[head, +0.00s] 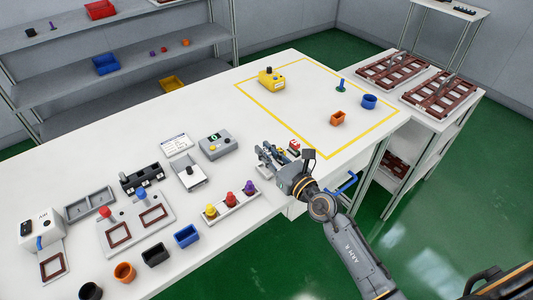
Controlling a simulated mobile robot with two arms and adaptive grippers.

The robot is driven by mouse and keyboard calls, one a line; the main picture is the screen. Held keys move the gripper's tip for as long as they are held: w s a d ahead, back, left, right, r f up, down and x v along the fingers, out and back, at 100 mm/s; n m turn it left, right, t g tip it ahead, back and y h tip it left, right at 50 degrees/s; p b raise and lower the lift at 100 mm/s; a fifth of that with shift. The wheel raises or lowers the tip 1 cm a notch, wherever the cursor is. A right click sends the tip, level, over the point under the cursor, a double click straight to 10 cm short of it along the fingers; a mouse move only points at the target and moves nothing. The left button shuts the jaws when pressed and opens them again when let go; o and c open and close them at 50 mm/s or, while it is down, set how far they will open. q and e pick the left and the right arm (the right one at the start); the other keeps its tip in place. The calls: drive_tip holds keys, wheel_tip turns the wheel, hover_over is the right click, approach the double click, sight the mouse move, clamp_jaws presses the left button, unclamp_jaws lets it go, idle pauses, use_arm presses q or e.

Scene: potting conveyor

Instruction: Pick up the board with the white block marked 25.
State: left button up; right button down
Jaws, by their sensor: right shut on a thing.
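My right gripper (265,157) is low over the white worktable, near its front edge, with its fingers toward the left. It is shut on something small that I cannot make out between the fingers. A small red and white piece (294,146) shows just right of the fingers; whether it touches them is unclear. I cannot read a 25 on any block. A black rack (141,180) with small white blocks along its front stands to the left. My left gripper is not in view.
Left of the gripper are a grey box with a display (217,146), a white bin (190,177) and a strip with coloured knobs (231,205). Brown trays (390,72) stand on the right tables.

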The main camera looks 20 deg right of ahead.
drive_tip(key=s+a+r+p, duration=0.2)
drive_tip(key=s+a+r, duration=0.2)
drive_tip(key=s+r, duration=0.5)
drive_tip(key=s, duration=0.4)
idle(0.4)
